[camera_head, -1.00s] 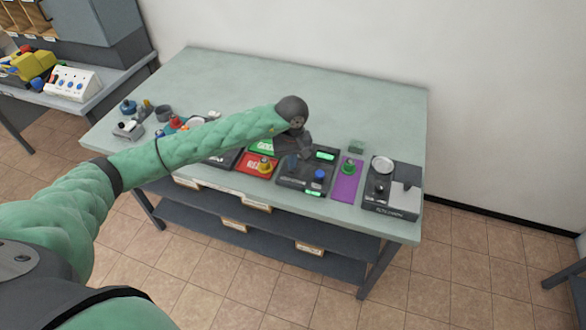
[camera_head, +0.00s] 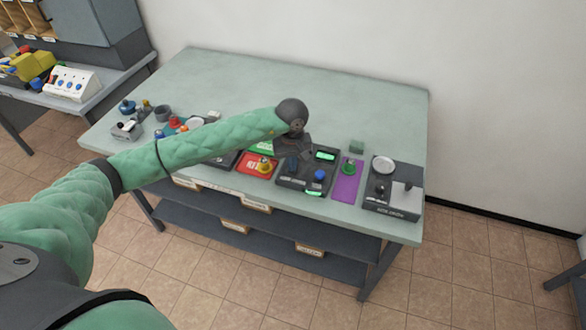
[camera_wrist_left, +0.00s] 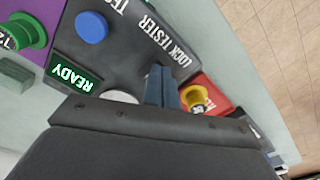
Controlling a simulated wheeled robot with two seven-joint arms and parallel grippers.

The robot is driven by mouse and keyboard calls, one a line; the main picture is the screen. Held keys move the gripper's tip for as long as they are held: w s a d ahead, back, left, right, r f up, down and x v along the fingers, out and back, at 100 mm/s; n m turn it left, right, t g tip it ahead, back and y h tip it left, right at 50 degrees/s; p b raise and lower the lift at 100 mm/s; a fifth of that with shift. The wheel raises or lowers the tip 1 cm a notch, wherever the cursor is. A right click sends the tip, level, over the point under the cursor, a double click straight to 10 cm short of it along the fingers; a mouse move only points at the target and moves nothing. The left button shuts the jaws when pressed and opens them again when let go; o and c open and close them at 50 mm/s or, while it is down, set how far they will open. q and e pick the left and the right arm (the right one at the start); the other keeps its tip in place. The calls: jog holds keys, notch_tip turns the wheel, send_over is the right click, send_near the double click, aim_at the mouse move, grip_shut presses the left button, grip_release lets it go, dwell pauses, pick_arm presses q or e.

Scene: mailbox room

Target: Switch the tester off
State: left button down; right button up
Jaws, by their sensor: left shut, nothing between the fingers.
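The tester (camera_head: 291,182) is a dark grey box near the front edge of the workbench, marked "LOCK TESTER" in the left wrist view (camera_wrist_left: 125,52). It has a blue button (camera_head: 320,175) and a lit green display (camera_head: 325,155), which reads "READY" in the left wrist view (camera_wrist_left: 75,78). A second green light (camera_head: 313,193) glows at its front. My left gripper (camera_head: 292,162) is over the tester's left part, shut and empty. In the left wrist view its fingertips (camera_wrist_left: 161,86) point down at the panel beside the lettering; contact is unclear. A round pale part (camera_wrist_left: 119,97) is partly hidden behind the gripper.
A red pad with a yellow knob (camera_head: 264,166) lies left of the tester, a purple pad with a green knob (camera_head: 347,168) right of it. A dark machine (camera_head: 393,195) stands farther right. Several small items sit at the bench's left. The bench (camera_head: 240,75) is clear behind.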

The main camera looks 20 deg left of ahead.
pick_arm(q)
jog(key=shift+f, duration=0.2)
jog(key=shift+r, duration=3.5)
